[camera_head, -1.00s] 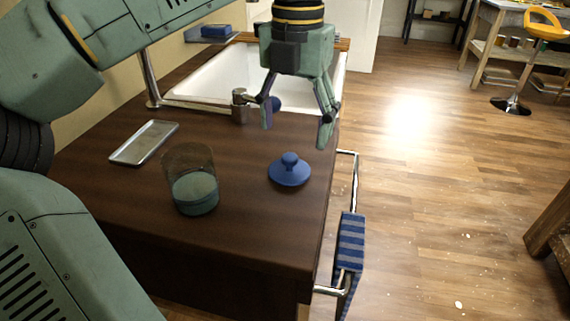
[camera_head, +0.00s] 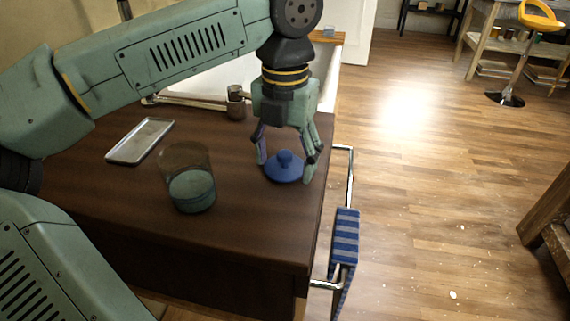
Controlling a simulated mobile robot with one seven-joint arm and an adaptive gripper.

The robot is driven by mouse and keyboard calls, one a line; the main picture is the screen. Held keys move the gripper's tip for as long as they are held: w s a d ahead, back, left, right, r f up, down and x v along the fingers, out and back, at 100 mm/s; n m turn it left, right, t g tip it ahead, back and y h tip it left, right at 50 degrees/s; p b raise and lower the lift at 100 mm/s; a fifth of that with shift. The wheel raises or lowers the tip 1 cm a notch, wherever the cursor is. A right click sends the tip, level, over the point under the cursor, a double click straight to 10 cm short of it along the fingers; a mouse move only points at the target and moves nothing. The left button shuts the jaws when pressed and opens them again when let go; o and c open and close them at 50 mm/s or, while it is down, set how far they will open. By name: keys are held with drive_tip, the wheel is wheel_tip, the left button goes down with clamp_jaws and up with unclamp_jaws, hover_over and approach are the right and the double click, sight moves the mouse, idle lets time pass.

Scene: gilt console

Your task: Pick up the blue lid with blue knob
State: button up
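The blue lid with its round blue knob (camera_head: 285,170) lies knob up on the dark brown counter (camera_head: 240,225), near the counter's right edge. My gripper (camera_head: 285,172) points down over the lid, with one finger at the lid's left side and the other at its right. The fingers are spread apart and the knob shows between them. I cannot tell whether the fingertips touch the lid.
A glass jar (camera_head: 190,182) with blue-green contents stands left of the lid. A metal tray (camera_head: 140,140) lies further left. A chrome rail (camera_head: 349,185) with a striped blue towel (camera_head: 344,237) runs along the counter's right side. A white sink lies behind, partly hidden by my arm.

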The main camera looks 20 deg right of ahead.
drive_tip(key=c, duration=0.5)
